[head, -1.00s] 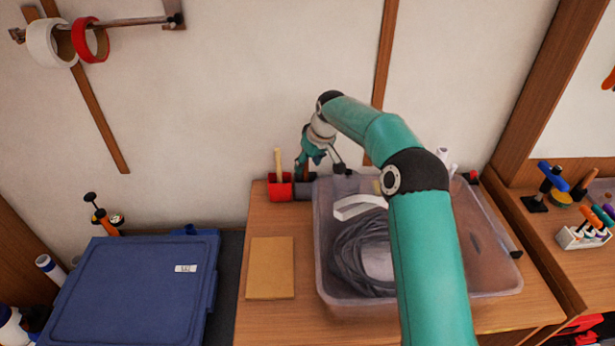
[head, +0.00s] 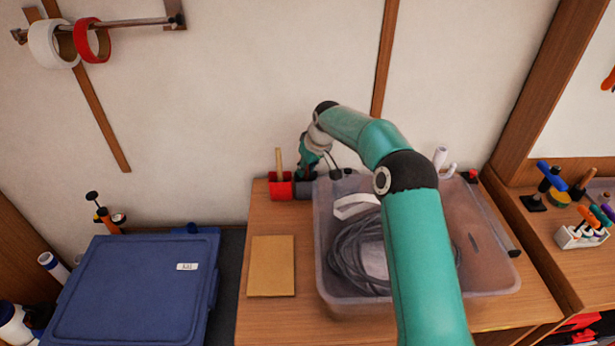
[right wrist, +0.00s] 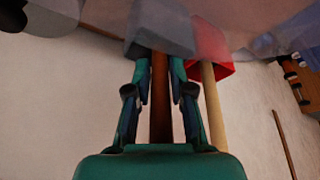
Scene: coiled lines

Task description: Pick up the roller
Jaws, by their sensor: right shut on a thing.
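The roller, as I take it, has a dark brown handle (right wrist: 160,105) that rises from a grey block-like part (right wrist: 160,32). In the head view the grey part (head: 304,189) stands at the back left of the wooden bench, and my gripper hides most of the handle. My right gripper (head: 316,170) is shut on the handle just by the grey part; its two fingers (right wrist: 159,72) flank it in the right wrist view. I cannot tell whether the grey part is lifted. My left gripper is not in view.
A red block-like part (head: 280,187) with a pale wooden handle stands close on the left. A clear bin (head: 480,285) with coiled grey line (head: 352,252) lies under my right arm. A tan pad (head: 271,266) and blue lidded box (head: 130,290) are left. The wall is close behind.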

